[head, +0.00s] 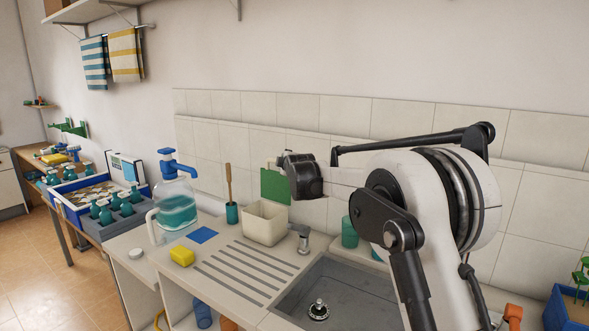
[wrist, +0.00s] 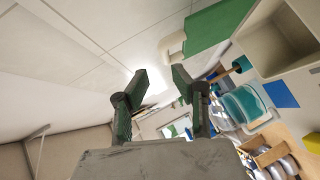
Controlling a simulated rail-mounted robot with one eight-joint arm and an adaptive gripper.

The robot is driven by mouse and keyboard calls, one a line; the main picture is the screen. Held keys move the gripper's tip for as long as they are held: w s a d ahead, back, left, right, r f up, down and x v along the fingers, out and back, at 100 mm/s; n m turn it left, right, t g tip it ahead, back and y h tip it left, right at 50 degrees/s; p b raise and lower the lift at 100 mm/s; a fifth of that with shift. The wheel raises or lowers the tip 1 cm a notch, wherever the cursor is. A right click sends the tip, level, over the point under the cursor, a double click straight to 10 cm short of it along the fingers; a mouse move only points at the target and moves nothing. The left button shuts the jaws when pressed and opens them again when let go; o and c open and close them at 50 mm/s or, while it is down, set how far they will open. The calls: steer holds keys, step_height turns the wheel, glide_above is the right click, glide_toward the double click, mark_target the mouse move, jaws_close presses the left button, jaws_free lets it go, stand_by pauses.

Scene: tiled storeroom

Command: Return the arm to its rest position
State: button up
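My arm shows at the right of the head view, raised and folded over the sink and counter. Its dark end joint is in front of the tiled wall, and the gripper's fingers cannot be made out there. In the wrist view my gripper (wrist: 159,79) shows two green-and-dark fingers with a clear gap between them. Nothing is held between them. The wrist picture is tilted, with wall and ceiling on the left and the counter things on the right.
Below my arm are a sink (head: 345,290), a cream bin (head: 265,223), a green board (head: 275,187) and a tap (head: 303,238). A pump jug (head: 175,205), yellow sponge (head: 182,256) and blue cloth (head: 203,235) sit left. A shelf (head: 95,9) hangs upper left.

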steer(key=s+d+r+m+g+h, duration=0.1)
steer(key=s+d+r+m, duration=0.15)
steer(key=s+d, duration=0.6)
steer(key=s+d+r+m+g+h, duration=0.15)
steer(key=s+d+m, duration=0.3)
steer(key=s, duration=0.75)
steer(key=s+d+r+m+g, duration=0.1)
steer(key=s+d+r+m, duration=0.1)
steer(key=s+d, duration=0.75)
steer(key=s+d+f+m+g, duration=0.1)
steer(key=s+f, duration=0.4)
steer(key=s, duration=0.6)
steer(key=s+d+f+m+g+h, duration=0.1)
steer(key=s+d+f+m, duration=0.3)
steer(key=s, duration=0.8)
steer(key=s+d+f+m+g+h, duration=0.1)
steer(key=s+d+f+m+g, duration=0.1)
steer(key=s+f+m, duration=0.2)
steer(key=s+f, duration=0.3)
steer(key=s, duration=0.5)
steer(key=shift+d, duration=0.3)
